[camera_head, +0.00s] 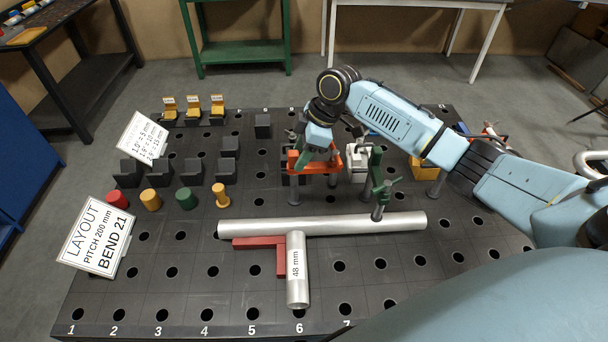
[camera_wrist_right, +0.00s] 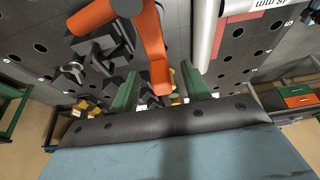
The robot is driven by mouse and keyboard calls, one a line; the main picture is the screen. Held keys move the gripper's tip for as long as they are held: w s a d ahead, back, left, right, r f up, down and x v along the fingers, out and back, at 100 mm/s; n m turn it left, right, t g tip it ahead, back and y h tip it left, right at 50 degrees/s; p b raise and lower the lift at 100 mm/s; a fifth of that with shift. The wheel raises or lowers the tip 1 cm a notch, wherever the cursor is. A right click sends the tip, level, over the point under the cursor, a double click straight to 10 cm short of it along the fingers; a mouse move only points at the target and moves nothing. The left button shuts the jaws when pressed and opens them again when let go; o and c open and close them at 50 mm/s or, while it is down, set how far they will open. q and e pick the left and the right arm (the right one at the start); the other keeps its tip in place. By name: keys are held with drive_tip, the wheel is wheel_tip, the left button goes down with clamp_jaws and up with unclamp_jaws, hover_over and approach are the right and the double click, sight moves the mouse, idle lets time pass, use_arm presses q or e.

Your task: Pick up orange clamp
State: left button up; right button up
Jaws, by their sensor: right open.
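The orange clamp (camera_head: 322,168) stands near the middle of the black hole-patterned table in the head view, just left of a white clamp (camera_head: 357,160). My right gripper (camera_head: 316,148) is over the orange clamp and hides part of it. In the right wrist view the orange clamp (camera_wrist_right: 153,55) reaches down between the two green fingers of my right gripper (camera_wrist_right: 160,88). The fingers are apart, with a gap visible to either side of the orange part. I cannot tell how deep the clamp sits between them. My left gripper is not in view.
A long silver tube (camera_head: 330,224) lies in front, with a green clamp (camera_head: 385,189) at it. A short tube (camera_head: 298,285) and red square (camera_head: 258,242) adjoin it. A yellow clamp (camera_head: 424,168) stands right, under my arm. Black blocks (camera_head: 160,174) and coloured pegs (camera_head: 186,198) stand left.

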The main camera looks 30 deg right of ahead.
drive_tip(key=x, duration=0.3)
drive_tip(key=shift+w+a+f, duration=0.1)
drive_tip(key=shift+f, duration=0.4)
drive_tip(key=shift+c, duration=0.7)
clamp_jaws()
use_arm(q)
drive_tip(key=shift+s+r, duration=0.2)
